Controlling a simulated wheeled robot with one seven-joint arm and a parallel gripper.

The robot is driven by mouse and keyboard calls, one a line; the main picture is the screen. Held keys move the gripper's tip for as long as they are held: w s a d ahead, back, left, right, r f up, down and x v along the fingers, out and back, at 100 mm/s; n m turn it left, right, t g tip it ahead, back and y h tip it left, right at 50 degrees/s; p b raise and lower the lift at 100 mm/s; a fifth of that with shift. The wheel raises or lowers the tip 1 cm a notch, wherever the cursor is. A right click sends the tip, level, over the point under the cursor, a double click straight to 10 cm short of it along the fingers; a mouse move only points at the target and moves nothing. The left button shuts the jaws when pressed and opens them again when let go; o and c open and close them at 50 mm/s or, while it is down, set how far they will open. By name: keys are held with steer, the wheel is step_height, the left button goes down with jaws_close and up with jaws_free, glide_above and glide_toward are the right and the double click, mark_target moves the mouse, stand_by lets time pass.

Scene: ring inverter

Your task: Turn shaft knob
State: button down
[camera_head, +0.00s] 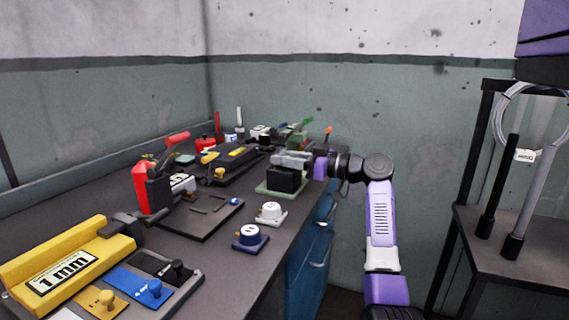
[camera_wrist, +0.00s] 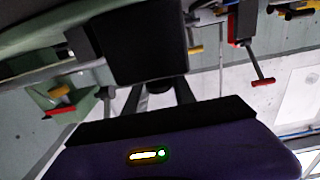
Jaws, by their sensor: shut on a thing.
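A device with a black block (camera_head: 286,180) on a pale green base (camera_head: 268,189) stands near the table's right edge, with a grey cylindrical part on top. My gripper (camera_head: 309,167) is at the right side of this device, reaching in from the right. In the wrist view the black block (camera_wrist: 140,45) fills the upper middle. The dark fingers of my gripper (camera_wrist: 162,96) sit just below it, shut around a small dark rounded knob (camera_wrist: 160,86). The knob is mostly hidden between the fingers, and its turn angle cannot be told.
White (camera_head: 270,211) and blue (camera_head: 250,236) round fixtures stand nearer on the table. A red extinguisher-like object (camera_head: 142,187) and a yellow "1 mm" block (camera_head: 66,270) are to the left. A rack (camera_head: 510,240) stands at the right. The wall is behind my arm.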

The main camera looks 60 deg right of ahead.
stand_by(0.4)
steer(key=c, duration=1)
jaws_free()
steer(key=shift+c, duration=0.2)
steer(key=s, duration=0.7)
steer(key=shift+s+d+p, duration=0.25)
steer(key=shift+s+p, duration=0.15)
